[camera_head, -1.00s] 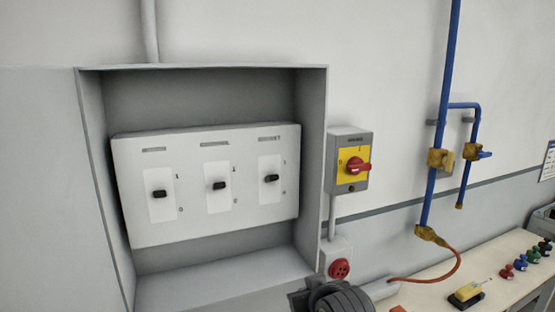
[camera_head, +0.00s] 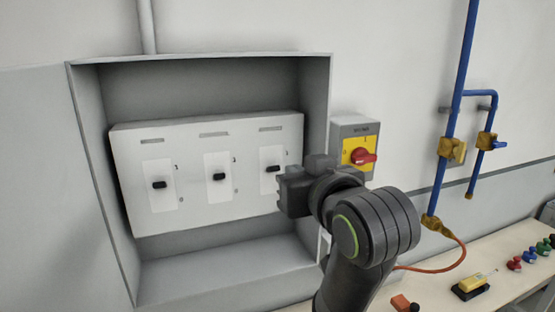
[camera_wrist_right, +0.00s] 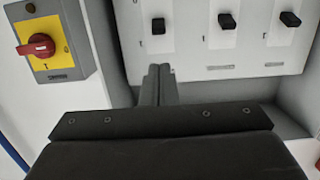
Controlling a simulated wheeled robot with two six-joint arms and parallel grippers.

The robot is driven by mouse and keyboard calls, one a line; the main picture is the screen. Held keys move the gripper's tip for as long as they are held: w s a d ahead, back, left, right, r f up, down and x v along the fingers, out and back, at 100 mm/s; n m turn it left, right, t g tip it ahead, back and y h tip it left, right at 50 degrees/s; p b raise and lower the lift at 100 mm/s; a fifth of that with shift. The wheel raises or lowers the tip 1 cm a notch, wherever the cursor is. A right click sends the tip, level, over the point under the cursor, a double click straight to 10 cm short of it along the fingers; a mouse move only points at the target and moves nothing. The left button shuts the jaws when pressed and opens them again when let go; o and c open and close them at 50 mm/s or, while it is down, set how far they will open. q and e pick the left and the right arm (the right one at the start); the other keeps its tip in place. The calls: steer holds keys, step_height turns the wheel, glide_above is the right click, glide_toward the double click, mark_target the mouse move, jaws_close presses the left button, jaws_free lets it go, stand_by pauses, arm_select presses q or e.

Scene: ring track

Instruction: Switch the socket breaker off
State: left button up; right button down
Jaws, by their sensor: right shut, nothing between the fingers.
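A white breaker panel (camera_head: 190,222) sits inside an open grey wall cabinet. It carries three black toggles, a left one (camera_head: 159,185), a middle one (camera_head: 219,177) and a right one (camera_head: 272,169), each on a white plate marked 1 above and 0 below. The labels above them are too small to read, so I cannot tell which is the socket breaker. My right gripper (camera_head: 283,191) is shut and empty in front of the panel's right end, just below the right toggle. The wrist view, upside down, shows its closed fingers (camera_wrist_right: 158,76) apart from the nearest toggle (camera_wrist_right: 158,26). My left gripper is out of view.
The cabinet's right wall (camera_head: 314,120) stands close to my right gripper. Blue pipes (camera_head: 447,140) and a bench (camera_head: 510,258) with small items are further right.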

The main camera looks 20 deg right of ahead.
mark_target(271, 158)
steer(key=w+p, duration=0.2)
steer(key=w, duration=0.1)
steer(key=w+f+p, duration=0.1)
steer(key=w+p, duration=0.1)
steer(key=w, duration=0.1)
steer(key=w+p, duration=0.3)
steer(key=shift+w+a+f, duration=0.15)
steer(key=shift+w+f, duration=0.15)
steer(key=shift+w, duration=0.1)
stand_by(0.5)
steer(key=shift+w+f, duration=0.1)
